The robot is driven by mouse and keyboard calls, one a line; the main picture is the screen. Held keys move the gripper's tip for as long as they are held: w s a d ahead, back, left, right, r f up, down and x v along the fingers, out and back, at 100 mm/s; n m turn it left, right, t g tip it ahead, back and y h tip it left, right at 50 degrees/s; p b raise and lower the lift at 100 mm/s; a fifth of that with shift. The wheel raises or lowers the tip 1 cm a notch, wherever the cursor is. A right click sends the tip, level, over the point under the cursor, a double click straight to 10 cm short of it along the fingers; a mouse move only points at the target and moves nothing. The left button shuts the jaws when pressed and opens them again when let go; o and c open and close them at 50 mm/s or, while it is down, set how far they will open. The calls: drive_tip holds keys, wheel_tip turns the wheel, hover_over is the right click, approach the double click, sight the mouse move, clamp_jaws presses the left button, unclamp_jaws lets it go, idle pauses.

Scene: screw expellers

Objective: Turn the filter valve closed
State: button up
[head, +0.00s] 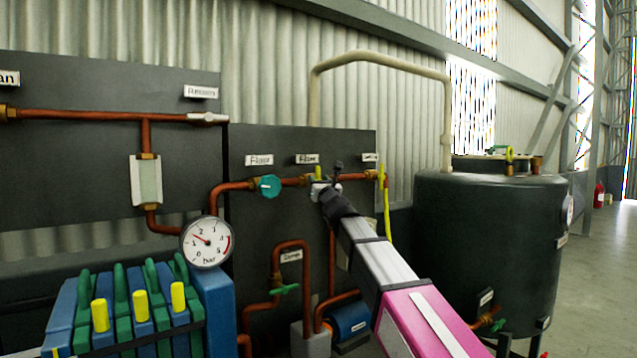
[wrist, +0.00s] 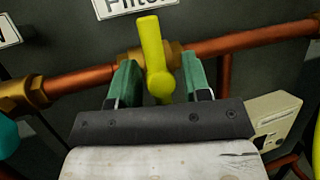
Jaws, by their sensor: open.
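The filter valve is a yellow lever handle (wrist: 152,50) on a brass body in a copper pipe. It stands upright, crosswise to the pipe, below a white label partly cut off by the wrist view's top edge. In the head view the handle (head: 318,173) shows just above my gripper (head: 326,190). In the wrist view my gripper (wrist: 160,78) is open, with one green finger on each side of the handle's lower part. Gaps show between the handle and both fingers. The valve's base is partly hidden behind the gripper.
A teal round knob (head: 268,186) sits on the pipe to the left, and a long yellow lever (head: 387,205) hangs to the right. A pressure gauge (head: 206,242), a green-handled drain valve (head: 287,289) and a dark tank (head: 480,250) stand around.

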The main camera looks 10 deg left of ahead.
drive_tip(key=v, duration=1)
drive_tip(key=shift+d, duration=0.1)
drive_tip(key=s+d+f+n+g+h, duration=0.1)
drive_tip(key=d+f+n+g, duration=0.5)
drive_tip(key=f, duration=0.6)
drive_tip(key=d+f+n+g, duration=0.1)
drive_tip(key=d+f+n, duration=0.2)
drive_tip(key=f+n, duration=0.75)
drive_tip(key=s+d+f+n+g+h, duration=0.1)
drive_tip(key=d+f+n+g, duration=0.4)
drive_tip(key=f, duration=0.8)
drive_tip(key=s+d+f+n+g+h, duration=0.3)
drive_tip(key=s+d+f, duration=0.4)
drive_tip(key=d+f, duration=0.5)
drive_tip(key=s+d+f+n+g+h, duration=0.3)
drive_tip(key=s+d+f+n+h, duration=0.2)
drive_tip(key=d+f, duration=0.6)
drive_tip(key=s+d+h, duration=0.1)
drive_tip(key=s+h, duration=0.1)
drive_tip(key=shift+s+d+f+g+h, duration=0.25)
drive_tip(key=shift+d+f+g+h, duration=0.05)
drive_tip(key=shift+d+f, duration=0.05)
